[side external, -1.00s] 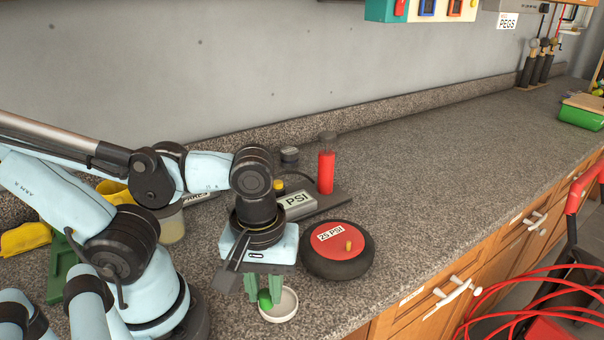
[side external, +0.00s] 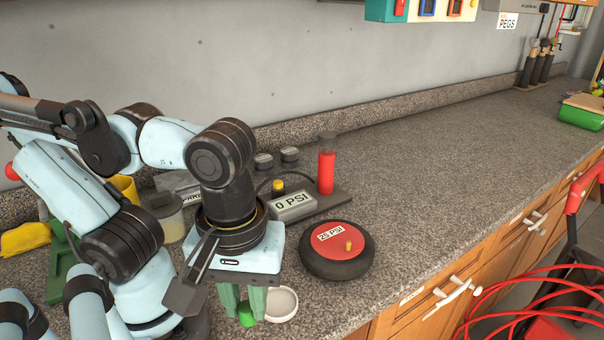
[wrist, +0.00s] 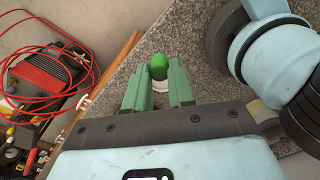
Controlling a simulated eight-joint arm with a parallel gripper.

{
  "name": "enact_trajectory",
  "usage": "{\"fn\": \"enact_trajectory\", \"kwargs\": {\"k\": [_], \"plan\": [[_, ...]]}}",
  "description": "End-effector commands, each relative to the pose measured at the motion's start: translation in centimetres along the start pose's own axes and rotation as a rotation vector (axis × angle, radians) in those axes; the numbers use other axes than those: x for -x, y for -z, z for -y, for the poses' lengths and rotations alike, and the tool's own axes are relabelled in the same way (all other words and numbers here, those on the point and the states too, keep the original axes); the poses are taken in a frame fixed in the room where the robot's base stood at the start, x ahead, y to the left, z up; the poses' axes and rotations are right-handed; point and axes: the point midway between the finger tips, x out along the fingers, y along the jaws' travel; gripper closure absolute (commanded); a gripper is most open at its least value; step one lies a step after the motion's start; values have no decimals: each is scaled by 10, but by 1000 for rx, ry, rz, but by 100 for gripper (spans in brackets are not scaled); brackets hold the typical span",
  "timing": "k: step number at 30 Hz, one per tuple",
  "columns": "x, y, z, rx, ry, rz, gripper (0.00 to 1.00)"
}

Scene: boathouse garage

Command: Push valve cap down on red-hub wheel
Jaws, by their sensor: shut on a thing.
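The red-hub wheel (side external: 318,262) is a black tyre lying flat on the bench, with a "25 PSI" label. A small brass valve stem (side external: 348,245) stands up from its red hub. My gripper (side external: 243,305) is shut on a green cap (side external: 246,316), left of and nearer the camera than the wheel. The cap also shows between the fingertips in the wrist view (wrist: 158,66). A white round dish (side external: 284,305) is just right of the fingers and partly hidden by them. The valve stem is bare and apart from the gripper.
Behind the wheel is a grey gauge box reading "0 PSI" (side external: 294,206), beside a red cylinder (side external: 326,172). A clear jar (side external: 167,216) stands behind my arm. The bench right of the wheel is clear; its front edge runs near the wheel.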

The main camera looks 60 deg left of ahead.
Motion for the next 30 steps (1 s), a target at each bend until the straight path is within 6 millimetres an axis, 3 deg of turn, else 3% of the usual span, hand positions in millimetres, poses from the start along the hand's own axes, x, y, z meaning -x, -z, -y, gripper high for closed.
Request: {"fn": "enact_trajectory", "kwargs": {"k": [16,30], "plan": [[25,0,0,0,0,0,100],[28,1,-1,3,0,0,100]]}}
